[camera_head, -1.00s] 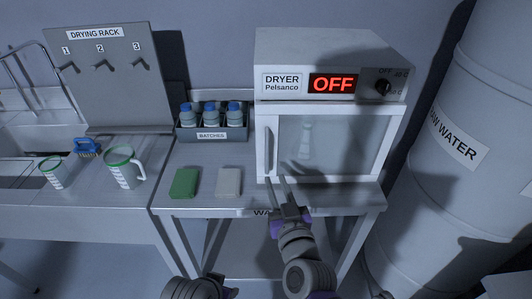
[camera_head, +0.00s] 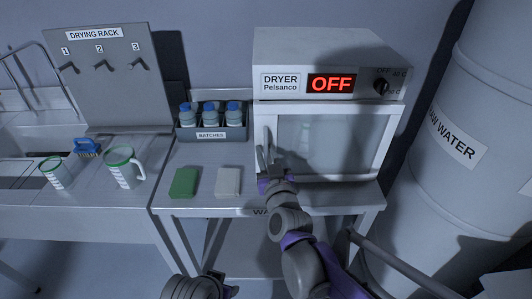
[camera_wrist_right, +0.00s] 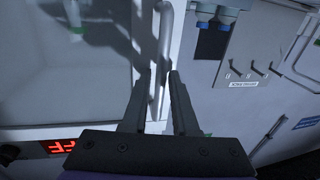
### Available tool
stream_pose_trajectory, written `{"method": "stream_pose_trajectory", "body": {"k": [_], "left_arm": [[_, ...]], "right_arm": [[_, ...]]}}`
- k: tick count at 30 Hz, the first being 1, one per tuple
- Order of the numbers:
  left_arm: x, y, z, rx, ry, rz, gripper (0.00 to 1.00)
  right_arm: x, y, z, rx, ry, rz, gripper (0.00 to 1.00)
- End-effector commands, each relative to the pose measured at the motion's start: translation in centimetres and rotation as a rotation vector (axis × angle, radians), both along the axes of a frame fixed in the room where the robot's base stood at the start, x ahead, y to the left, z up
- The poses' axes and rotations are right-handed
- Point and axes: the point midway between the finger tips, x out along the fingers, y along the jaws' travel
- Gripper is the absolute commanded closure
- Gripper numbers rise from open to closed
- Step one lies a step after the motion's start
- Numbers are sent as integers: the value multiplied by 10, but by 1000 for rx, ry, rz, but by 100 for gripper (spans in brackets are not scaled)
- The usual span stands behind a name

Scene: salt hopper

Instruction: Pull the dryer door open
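The white dryer (camera_head: 330,55) stands on the bench with its display reading OFF. Its glass-paned door (camera_head: 345,145) looks shut. The vertical door handle is at the door's left side, partly covered by my right gripper (camera_head: 263,155). In the right wrist view, the pale handle bar (camera_wrist_right: 164,40) runs between the two fingers of my right gripper (camera_wrist_right: 162,82). The fingers are apart, with gaps visible beside the bar. My left gripper (camera_head: 224,288) shows only in part at the bottom edge, and its opening is unclear.
A green block (camera_head: 184,182) and a pale block (camera_head: 228,182) lie left of the dryer. A batches rack (camera_head: 211,134) holds blue-capped bottles behind them. Two mugs stand further left. The raw water tank (camera_head: 460,140) stands right of the dryer.

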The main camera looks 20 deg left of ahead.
Motion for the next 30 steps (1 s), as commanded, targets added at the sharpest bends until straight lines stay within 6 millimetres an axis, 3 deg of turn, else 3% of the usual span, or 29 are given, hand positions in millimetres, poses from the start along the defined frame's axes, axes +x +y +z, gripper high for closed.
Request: {"method": "stream_pose_trajectory", "body": {"k": [5,9,10,30], "left_arm": [[0,0,0,0,0,0,50],[0,0,0,0,0,0,50],[0,0,0,0,0,0,50],[0,0,0,0,0,0,50]], "right_arm": [[0,0,0,0,0,0,73],[0,0,0,0,0,0,98],[0,0,0,0,0,0,100],[0,0,0,0,0,0,100]]}}
